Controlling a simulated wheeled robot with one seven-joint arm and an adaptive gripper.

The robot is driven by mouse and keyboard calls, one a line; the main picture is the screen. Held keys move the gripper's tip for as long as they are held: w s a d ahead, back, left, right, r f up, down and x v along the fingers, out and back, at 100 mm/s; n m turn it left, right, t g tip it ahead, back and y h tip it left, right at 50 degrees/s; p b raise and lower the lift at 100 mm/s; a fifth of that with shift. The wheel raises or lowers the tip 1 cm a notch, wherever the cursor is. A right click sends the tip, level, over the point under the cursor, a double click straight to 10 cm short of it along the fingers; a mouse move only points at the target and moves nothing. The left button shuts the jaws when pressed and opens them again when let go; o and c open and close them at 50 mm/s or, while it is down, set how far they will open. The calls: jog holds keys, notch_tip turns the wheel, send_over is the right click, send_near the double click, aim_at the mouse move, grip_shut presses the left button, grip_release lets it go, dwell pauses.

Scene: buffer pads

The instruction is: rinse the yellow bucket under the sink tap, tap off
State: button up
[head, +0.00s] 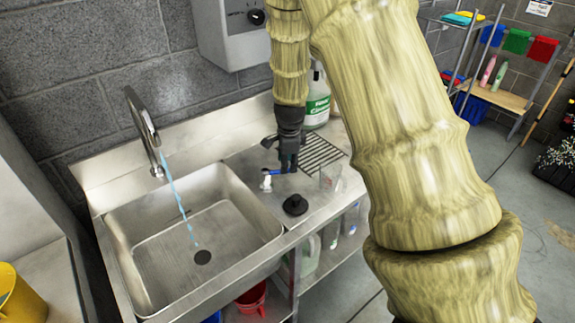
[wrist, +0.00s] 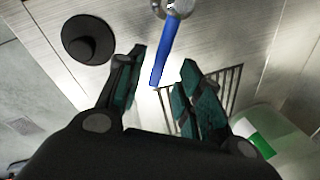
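The yellow bucket (head: 20,299) stands at the lower left edge of the head view, left of the sink and partly cut off. The chrome tap (head: 146,130) arches over the sink basin (head: 215,235), and a bluish water stream (head: 180,205) runs from it towards the drain. A small valve with a blue lever (wrist: 167,48) sits on the counter right of the basin. My gripper (head: 285,166) points down at this lever. In the wrist view my gripper (wrist: 162,68) is open, with the lever's end between its fingers. I cannot tell whether they touch it.
A black round stopper (head: 295,205) lies on the counter near its front edge. A slotted drain rack (head: 320,153), a clear glass (head: 330,177) and a cleaner bottle (head: 317,100) stand close to my gripper. A wall box (head: 232,45) hangs behind.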

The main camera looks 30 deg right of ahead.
jog(key=shift+w+d+f, duration=0.1)
jog(key=shift+w+f, duration=0.05)
jog(key=shift+f, duration=0.65)
jog(key=shift+w+d+f, duration=0.1)
jog(key=shift+f, duration=0.65)
grip_shut()
